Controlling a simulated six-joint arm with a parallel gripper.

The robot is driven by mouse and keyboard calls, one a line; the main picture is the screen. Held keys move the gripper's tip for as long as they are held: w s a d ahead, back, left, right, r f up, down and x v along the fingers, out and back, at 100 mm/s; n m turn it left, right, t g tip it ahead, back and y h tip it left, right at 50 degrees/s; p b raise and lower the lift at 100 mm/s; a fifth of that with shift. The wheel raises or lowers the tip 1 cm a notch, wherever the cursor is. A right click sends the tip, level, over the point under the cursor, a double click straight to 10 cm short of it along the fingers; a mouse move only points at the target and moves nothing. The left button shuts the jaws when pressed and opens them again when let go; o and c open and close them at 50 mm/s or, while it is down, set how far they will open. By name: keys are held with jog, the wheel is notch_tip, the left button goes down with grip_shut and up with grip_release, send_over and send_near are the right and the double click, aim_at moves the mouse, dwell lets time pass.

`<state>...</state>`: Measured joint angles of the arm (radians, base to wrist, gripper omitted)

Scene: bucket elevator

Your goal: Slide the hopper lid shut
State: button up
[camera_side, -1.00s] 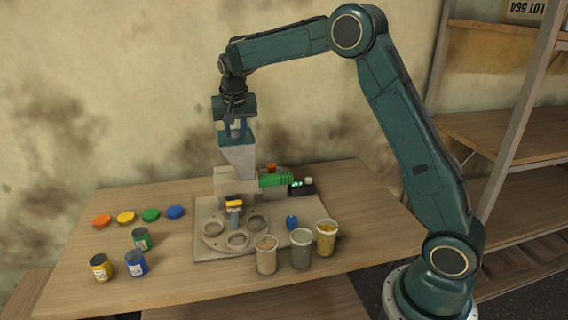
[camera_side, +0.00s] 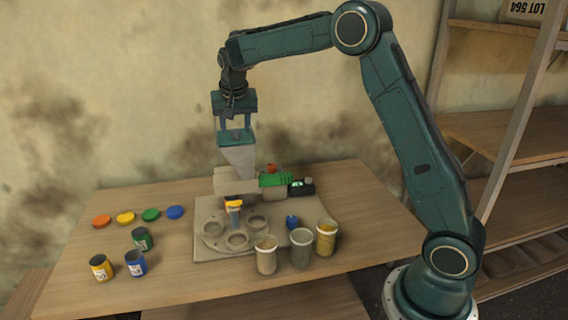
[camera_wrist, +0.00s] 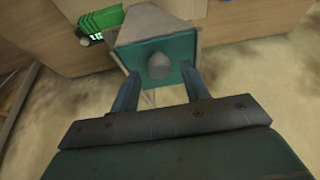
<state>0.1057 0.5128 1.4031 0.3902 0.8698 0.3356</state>
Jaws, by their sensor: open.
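The hopper (camera_side: 239,158) is a pale grey funnel on top of the machine on the base plate (camera_side: 203,243). Its teal lid (camera_side: 235,135) lies at the hopper's top. In the wrist view the lid (camera_wrist: 178,72) has a rounded grey knob (camera_wrist: 159,66) and appears to cover much of the hopper's top; whether it is fully shut I cannot tell. My gripper (camera_side: 234,127) is open right above the hopper. In the wrist view my gripper's two fingers (camera_wrist: 160,84) stand apart on either side of the lid's near end, with the knob between and just beyond their tips.
A green motor (camera_side: 275,180) sits right of the hopper. Three cups, including a yellow-filled one (camera_side: 326,237), stand at the front right. Coloured lids (camera_side: 150,214) and small jars (camera_side: 136,263) lie to the left. A shelf (camera_side: 505,130) stands far right.

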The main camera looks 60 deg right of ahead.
jog(key=shift+v, duration=2.25)
notch_tip(320, 180, up, 6)
jog(key=shift+f, duration=0.1)
